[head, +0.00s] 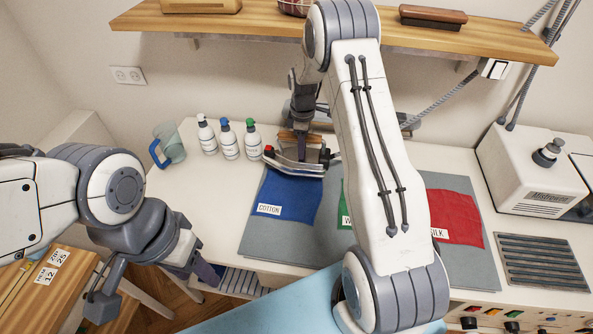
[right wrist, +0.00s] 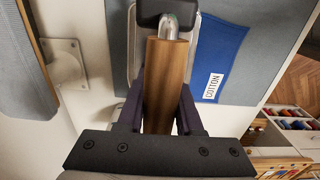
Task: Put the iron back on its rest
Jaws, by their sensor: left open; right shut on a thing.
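The iron (head: 299,166) has a metal body and a wooden handle. It is at the far left corner of the grey mat, by the blue cotton cloth (head: 286,200). My right gripper (head: 302,138) is shut on its handle from above. In the right wrist view the wooden handle (right wrist: 166,82) lies between the fingers. I cannot tell whether the soleplate touches the mat. A dark slatted plate (head: 543,262), which looks like the rest, lies bare at the right of the table. My left gripper (head: 208,274) is open and empty off the table's left front edge.
A glass jug (head: 170,145) and three spray bottles (head: 229,141) stand left of the iron. A white steam station (head: 535,172) stands behind the slatted plate. A wooden shelf (head: 470,38) hangs above. My right arm hides part of the mat (head: 262,241) and the middle cloth.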

